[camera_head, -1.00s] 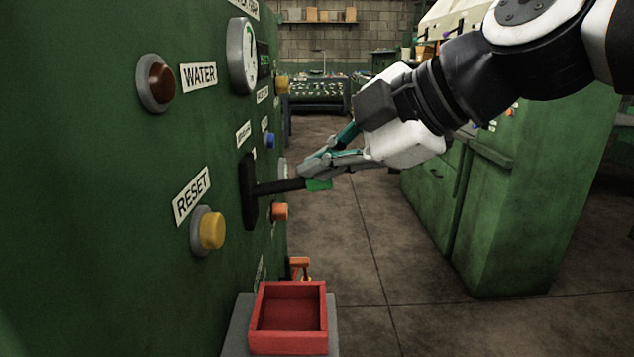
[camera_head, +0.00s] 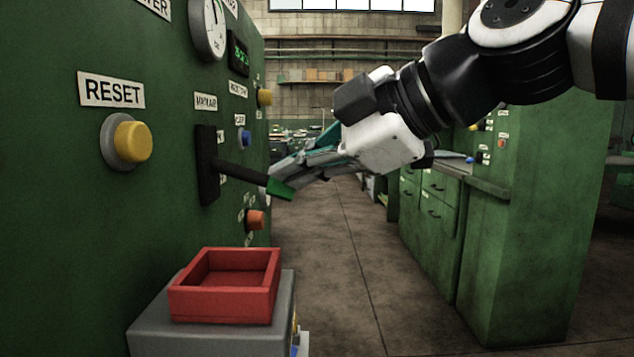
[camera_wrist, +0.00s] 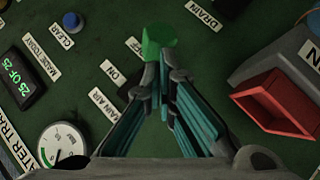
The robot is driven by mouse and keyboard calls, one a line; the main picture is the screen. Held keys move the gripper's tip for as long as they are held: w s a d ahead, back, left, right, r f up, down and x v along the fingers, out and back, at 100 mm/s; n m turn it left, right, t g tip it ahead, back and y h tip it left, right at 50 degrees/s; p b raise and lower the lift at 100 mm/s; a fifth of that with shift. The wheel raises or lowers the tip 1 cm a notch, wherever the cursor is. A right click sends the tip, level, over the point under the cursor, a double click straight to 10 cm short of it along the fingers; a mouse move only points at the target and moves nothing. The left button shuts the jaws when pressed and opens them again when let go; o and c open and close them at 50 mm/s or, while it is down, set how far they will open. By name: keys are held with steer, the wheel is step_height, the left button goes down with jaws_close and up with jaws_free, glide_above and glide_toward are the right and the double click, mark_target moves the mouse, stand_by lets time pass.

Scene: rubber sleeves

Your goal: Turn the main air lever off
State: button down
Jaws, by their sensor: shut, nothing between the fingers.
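The main air lever (camera_head: 238,171) is a black handle with a green tip (camera_head: 280,188), sticking out of a black slotted plate (camera_head: 207,165) on the green panel. In the head view it slopes slightly down towards its tip. My gripper (camera_head: 275,176) is shut, with its fingers beside and partly behind the green tip. In the wrist view the closed fingertips (camera_wrist: 164,78) are just below the green tip (camera_wrist: 158,40), with nothing held between them. I cannot tell whether they touch the lever. The ON label (camera_wrist: 112,72) and MAIN AIR label (camera_wrist: 104,103) show in the wrist view.
A yellow RESET button (camera_head: 132,142), blue button (camera_head: 244,138) and orange button (camera_head: 256,220) are on the panel around the lever. A red open tray (camera_head: 225,311) stands on a grey box below. Green cabinets (camera_head: 530,200) stand at right, with open floor between.

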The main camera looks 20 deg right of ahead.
steer(key=shift+d, duration=0.1)
steer(key=shift+p, duration=0.3)
steer(key=shift+r, duration=0.75)
